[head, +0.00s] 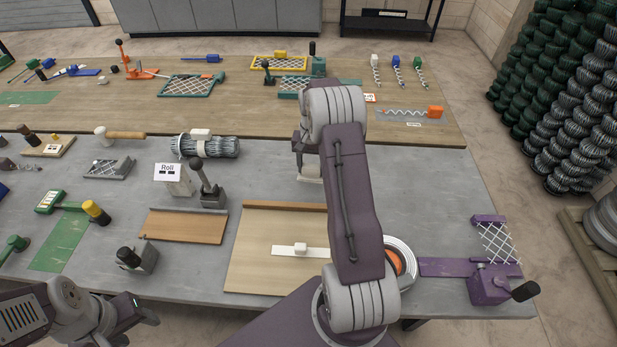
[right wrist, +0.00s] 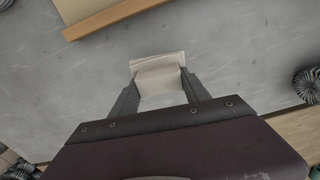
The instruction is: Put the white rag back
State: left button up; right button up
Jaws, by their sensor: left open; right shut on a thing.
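The white rag (right wrist: 158,66) is a folded, cream-white piece between the fingers of my right gripper (right wrist: 158,88). In the head view my right gripper (head: 309,158) hangs over the grey table (head: 440,220), behind the light wooden board, and is shut on the rag. A pale edge shows under it there, mostly hidden by my arm. Whether the rag touches the table I cannot tell. My left gripper (head: 142,312) is open and empty at the lower left, by the front edge of the table.
The wooden board (head: 250,270) carries a white strip with a block (head: 300,249). A wire roll (head: 206,147), a "Roll" sign (head: 167,172) and a lever press (head: 207,185) stand left of my right gripper. A purple crank fixture (head: 490,285) is at the right.

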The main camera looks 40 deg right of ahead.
aim_at(309, 178)
jog(key=shift+a+f, duration=0.4)
jog(key=shift+a, duration=0.15)
notch_tip(309, 178, down, 4)
jog(key=shift+r+p, duration=0.25)
jog(key=shift+p, duration=0.4)
jog(key=shift+f, duration=0.1)
jog(key=shift+f, duration=0.3)
jog(key=o, duration=1.3)
